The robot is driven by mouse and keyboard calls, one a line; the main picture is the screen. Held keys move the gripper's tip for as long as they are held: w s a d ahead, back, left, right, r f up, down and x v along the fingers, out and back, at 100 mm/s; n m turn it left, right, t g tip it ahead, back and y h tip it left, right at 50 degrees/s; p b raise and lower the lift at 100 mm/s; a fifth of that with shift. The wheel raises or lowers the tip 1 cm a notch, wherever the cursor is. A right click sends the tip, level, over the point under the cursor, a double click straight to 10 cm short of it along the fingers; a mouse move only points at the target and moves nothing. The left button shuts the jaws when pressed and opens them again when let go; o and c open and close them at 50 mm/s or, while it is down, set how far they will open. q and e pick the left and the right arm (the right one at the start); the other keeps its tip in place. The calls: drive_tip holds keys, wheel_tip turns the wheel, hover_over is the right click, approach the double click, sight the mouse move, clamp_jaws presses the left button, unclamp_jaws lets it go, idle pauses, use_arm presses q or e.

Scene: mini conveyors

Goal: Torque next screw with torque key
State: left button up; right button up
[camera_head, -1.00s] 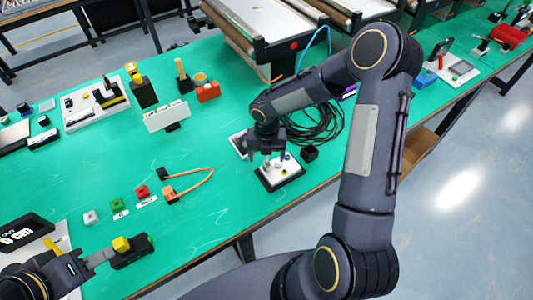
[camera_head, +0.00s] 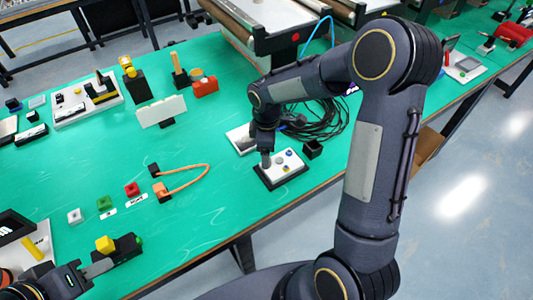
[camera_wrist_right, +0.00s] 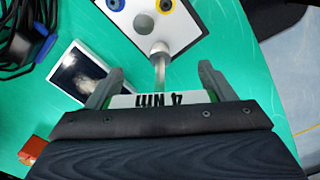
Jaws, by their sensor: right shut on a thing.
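The white screw board (camera_head: 297,166) on a black base lies on the green table. The right wrist view shows the same board (camera_wrist_right: 187,33) at the top, with a blue-ringed spot (camera_wrist_right: 115,4), a yellow-ringed spot (camera_wrist_right: 165,6) and a grey round one (camera_wrist_right: 143,24). My right gripper (camera_wrist_right: 160,80) is shut on the torque key (camera_wrist_right: 160,68), whose label reads "4 Nm". Its metal shaft points to the board; its tip meets a round grey spot there, and I cannot tell if it is seated. My left gripper (camera_head: 95,268) is at the lower left by a yellow-topped black block (camera_head: 122,250); its jaw opening is unclear.
Black coiled cables (camera_head: 322,122) and a small black block (camera_head: 313,148) are close to the board. An orange cable (camera_head: 190,178) and several coloured cubes lie to the left. A white label stand (camera_head: 162,111) is behind. The table's front edge is near the board.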

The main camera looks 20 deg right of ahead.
drive_tip(key=m, duration=0.4)
drive_tip(key=shift+m+b, duration=0.3)
drive_tip(key=shift+r, duration=0.15)
